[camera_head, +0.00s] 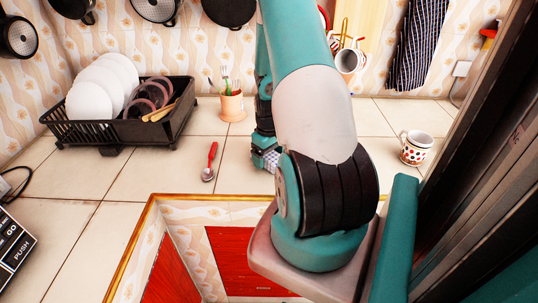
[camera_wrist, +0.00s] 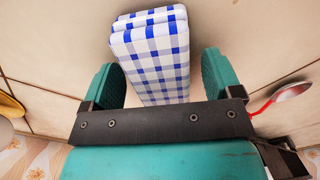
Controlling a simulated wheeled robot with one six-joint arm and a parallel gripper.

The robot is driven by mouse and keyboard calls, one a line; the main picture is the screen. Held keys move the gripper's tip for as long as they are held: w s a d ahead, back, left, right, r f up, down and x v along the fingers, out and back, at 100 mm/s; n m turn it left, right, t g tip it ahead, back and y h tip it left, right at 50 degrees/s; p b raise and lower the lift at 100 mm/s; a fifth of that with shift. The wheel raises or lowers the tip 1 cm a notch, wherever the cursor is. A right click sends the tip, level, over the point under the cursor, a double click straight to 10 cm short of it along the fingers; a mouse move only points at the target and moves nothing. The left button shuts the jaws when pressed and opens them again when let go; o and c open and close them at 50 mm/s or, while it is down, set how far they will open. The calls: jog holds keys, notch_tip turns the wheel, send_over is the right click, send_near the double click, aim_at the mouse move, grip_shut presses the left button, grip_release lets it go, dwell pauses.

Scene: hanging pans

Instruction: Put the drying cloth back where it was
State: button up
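The drying cloth, a folded blue-and-white checked cloth (camera_wrist: 155,50), lies on the tiled counter in the wrist view. In the head view only a small part of the cloth (camera_head: 267,159) shows; my arm hides the rest. My gripper (camera_wrist: 162,62) is open, with its teal fingers spread on either side of the cloth. A gap shows between the cloth and the right finger; the left finger is close to the cloth's edge, and I cannot tell if they touch. In the head view my gripper (camera_head: 264,135) is partly hidden by my arm.
A red-handled spoon (camera_head: 209,165) lies left of the cloth. A striped cloth (camera_head: 418,45) hangs on the wall. Dark furniture (camera_head: 470,160) borders the right.

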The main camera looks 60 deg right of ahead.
notch_tip(320, 180, up, 11)
jog(key=b, duration=0.2)
jog(key=w+a+r+n+t+y, duration=0.15)
jog(key=w+a+r, duration=0.3)
jog(key=a, duration=0.55)
jog(key=w+a+r+n, duration=0.3)
jog(key=a+r, duration=0.2)
jog(key=a, duration=0.5)
jog(key=s+a+r+n+y, duration=0.1)
jog(key=s+a, duration=0.3)
jog(key=a, duration=0.4)
jog(key=s+a+r+n+g, duration=0.1)
jog(key=s+a+r+n, duration=0.2)
jog(key=s+a, duration=0.2)
jog(key=s+a+r+n+y, duration=0.1)
jog(key=s+a, duration=0.4)
jog(key=a, duration=0.5)
jog(key=shift+a+r+n+y, duration=0.35)
jog(key=shift+r+n, duration=0.1)
jog(key=shift+n, duration=0.1)
jog(key=shift+g, duration=0.25)
